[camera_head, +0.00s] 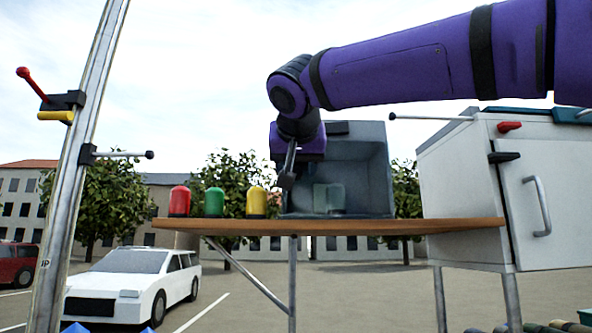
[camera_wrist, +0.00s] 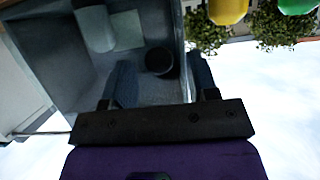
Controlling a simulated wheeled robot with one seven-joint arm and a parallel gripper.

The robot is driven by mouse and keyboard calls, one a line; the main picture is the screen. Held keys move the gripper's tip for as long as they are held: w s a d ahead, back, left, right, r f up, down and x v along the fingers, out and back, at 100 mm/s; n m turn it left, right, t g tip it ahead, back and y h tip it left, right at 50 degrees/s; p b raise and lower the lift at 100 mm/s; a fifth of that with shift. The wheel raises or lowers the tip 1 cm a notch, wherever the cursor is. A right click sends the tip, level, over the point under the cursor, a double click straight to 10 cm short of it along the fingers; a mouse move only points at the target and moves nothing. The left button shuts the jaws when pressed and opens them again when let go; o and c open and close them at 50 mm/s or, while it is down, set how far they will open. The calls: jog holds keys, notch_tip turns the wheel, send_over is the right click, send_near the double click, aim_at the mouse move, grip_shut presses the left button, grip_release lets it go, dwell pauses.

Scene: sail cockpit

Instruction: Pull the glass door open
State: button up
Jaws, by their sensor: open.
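The grey box (camera_head: 376,160) stands on the wooden table, its front facing me and see-through. A pale block (camera_head: 328,198) shows inside. The glass door's pane is too clear to make out for certain. In the wrist view the grey box (camera_wrist: 60,70) fills the upper left, with a pale cylinder (camera_wrist: 95,28) inside. A dark round knob (camera_wrist: 159,61), likely the door's, lies between the fingertips; contact cannot be told. My gripper (camera_head: 287,180) is open at the box's front left side; its two fingers also show in the wrist view (camera_wrist: 163,72).
Red (camera_head: 179,201), green (camera_head: 214,202) and yellow (camera_head: 256,202) domed pieces stand left of the box on the table (camera_head: 330,227). A white cabinet (camera_head: 460,180) with a bar handle stands right. A metal post (camera_head: 80,150) with levers rises at left.

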jog(key=shift+w+f, duration=0.3)
jog(key=shift+w, duration=0.35)
jog(key=shift+c, duration=0.5)
grip_shut()
jog(key=s+d+n+g+y, duration=0.2)
jog(key=s+d+n+y, duration=0.25)
jog(key=s, duration=0.25)
jog(key=s+d+n+g+y, duration=0.2)
jog(key=s+d+n+y, duration=0.25)
jog(key=s, duration=0.25)
jog(key=s+d+n+g+y, duration=0.1)
jog(key=d+n+g+y, duration=0.1)
jog(key=d+n+g, duration=0.3)
jog(key=s+d+n+g+y, duration=0.2)
jog(key=d+n+g, duration=0.2)
jog(key=d, duration=0.7)
jog(key=shift+s+n+g+y, duration=0.25)
jog(key=shift+n+g+y, duration=0.15)
jog(key=shift+g, duration=0.1)
